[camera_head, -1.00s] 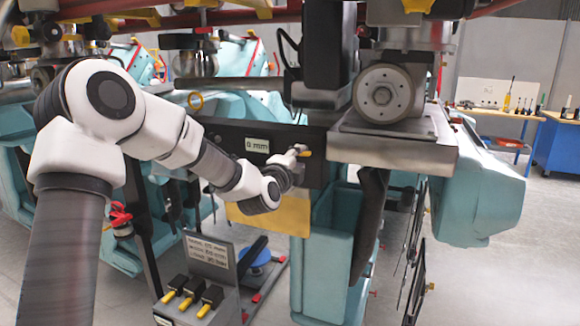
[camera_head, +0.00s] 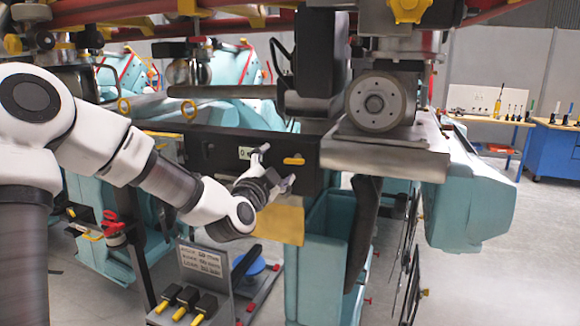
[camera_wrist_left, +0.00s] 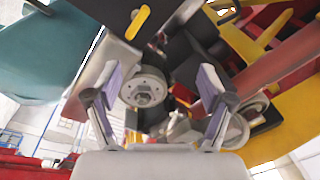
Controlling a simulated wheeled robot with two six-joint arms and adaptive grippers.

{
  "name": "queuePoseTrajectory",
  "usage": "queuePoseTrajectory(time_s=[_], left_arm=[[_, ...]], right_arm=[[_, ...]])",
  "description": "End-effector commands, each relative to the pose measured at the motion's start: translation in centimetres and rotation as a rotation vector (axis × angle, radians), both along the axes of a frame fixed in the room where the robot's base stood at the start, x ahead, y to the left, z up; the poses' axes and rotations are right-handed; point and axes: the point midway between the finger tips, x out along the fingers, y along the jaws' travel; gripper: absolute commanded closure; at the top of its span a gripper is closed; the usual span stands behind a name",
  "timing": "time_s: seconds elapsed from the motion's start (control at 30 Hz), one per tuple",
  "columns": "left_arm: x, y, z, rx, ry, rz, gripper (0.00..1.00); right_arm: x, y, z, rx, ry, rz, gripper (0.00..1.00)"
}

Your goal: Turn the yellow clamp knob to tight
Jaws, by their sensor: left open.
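A small yellow bar-shaped knob (camera_head: 294,161) sits on the black panel (camera_head: 222,147) under the machine, its long side nearly level in the head view. A second yellow, lobed knob (camera_head: 408,9) is at the top edge, above the grey wheel; I cannot tell for sure which one is the clamp knob. My left gripper (camera_head: 276,168) is open and empty, just left of and below the bar-shaped knob, apart from it. In the left wrist view the open gripper (camera_wrist_left: 158,80) has a yellow bar (camera_wrist_left: 139,22) beyond its fingers, at the upper middle. My right gripper is not in view.
A grey round wheel (camera_head: 381,100) and a metal ledge (camera_head: 385,155) stand right of the panel. A yellow plate (camera_head: 279,222) hangs below. A small stand with several yellow-tipped black levers (camera_head: 186,300) is lower left. Open floor lies at the right.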

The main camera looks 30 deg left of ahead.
Motion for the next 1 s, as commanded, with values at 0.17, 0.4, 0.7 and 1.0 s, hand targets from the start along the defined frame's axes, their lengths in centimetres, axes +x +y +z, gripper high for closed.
queuePoseTrajectory(time_s=[0.17, 0.4, 0.7, 1.0], left_arm=[[1.2, 1.0, 1.0, -0.511, -0.298, -0.082, 0.19], [3.7, 0.9, -3.6, -0.831, -0.521, -0.244, 0.19], [5.7, 0.9, -4.8, -0.817, -0.494, -0.237, 0.19], [10.5, 2.2, -2.7, -0.819, -0.493, -0.237, 0.19]], right_arm=[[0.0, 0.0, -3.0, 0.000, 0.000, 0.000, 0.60], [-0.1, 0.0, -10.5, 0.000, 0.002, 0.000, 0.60], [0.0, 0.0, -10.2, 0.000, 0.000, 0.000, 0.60], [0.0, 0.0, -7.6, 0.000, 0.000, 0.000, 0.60]])
